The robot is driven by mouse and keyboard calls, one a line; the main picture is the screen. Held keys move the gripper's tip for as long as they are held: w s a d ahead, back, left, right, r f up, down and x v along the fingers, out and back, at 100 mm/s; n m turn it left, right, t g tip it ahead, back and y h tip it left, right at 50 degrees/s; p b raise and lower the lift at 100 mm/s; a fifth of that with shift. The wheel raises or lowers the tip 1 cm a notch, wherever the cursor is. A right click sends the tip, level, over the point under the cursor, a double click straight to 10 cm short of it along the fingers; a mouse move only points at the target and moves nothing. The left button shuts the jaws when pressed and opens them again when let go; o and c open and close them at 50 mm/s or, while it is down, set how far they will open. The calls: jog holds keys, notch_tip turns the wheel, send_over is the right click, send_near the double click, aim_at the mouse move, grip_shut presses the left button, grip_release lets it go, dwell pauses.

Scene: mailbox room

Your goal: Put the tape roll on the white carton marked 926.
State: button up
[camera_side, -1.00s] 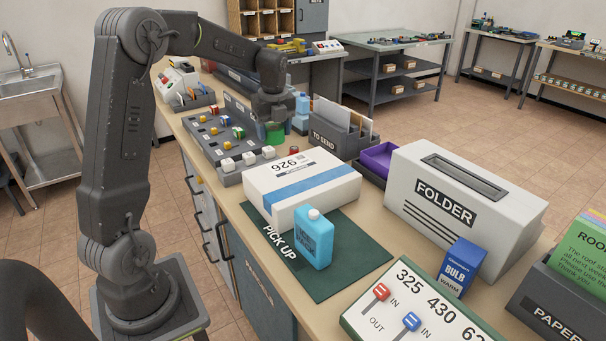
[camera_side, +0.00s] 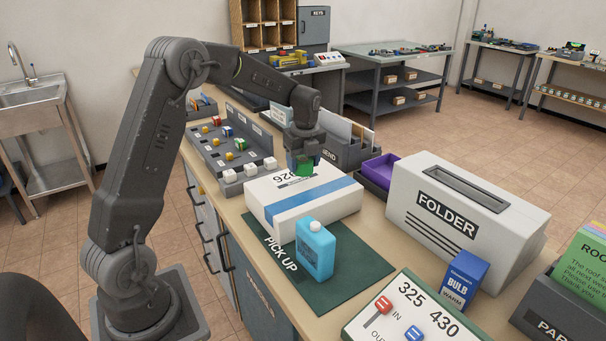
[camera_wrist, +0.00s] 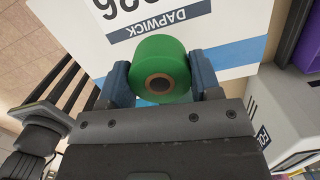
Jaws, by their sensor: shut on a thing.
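The white carton marked 926 (camera_side: 335,199) has a blue stripe and lies on the green pick-up mat (camera_side: 350,262); its label also shows in the wrist view (camera_wrist: 232,18). My gripper (camera_side: 304,166) is over the far part of the carton's top. It is shut on the green tape roll (camera_wrist: 159,70), with one finger on each side of it. In the side view the tape roll (camera_side: 304,170) shows low between the fingers. I cannot tell whether it touches the carton top or hangs just above it.
A light blue bottle (camera_side: 315,252) stands on the mat in front of the carton. The grey FOLDER box (camera_side: 465,205) and a purple tray (camera_side: 383,170) are to the right. A TO SEND rack (camera_side: 340,150) stands behind. A blue bulb box (camera_side: 464,280) is at front right.

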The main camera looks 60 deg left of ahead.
aim_at(303, 173)
jog(key=shift+f, duration=2)
jog(key=shift+f, duration=0.1)
jog(key=o, duration=0.9)
jog(key=r, duration=0.4)
jog(key=d+r, duration=0.1)
jog(key=r, duration=0.6)
jog(key=shift+s+d+r, duration=0.1)
jog(key=shift+d+r, duration=0.1)
jog(key=shift+r, duration=0.2)
jog(key=s+d+r+n+t, duration=0.1)
jog(key=s+d+r+n, duration=0.35)
jog(key=d, duration=0.25)
jog(key=s+d+n+t, duration=0.1)
jog(key=s+d+n, duration=0.3)
jog(key=s+n, duration=0.1)
jog(key=s+d+n+t+h, duration=0.1)
jog(key=s+d+n+t, duration=0.1)
jog(key=s+d+n, duration=0.3)
jog(key=s+d+f+n+t, duration=0.1)
jog(key=s+d+n, duration=0.3)
jog(key=s, duration=0.6)
jog(key=shift+s+d+n, duration=0.25)
jog(key=shift+n, duration=0.2)
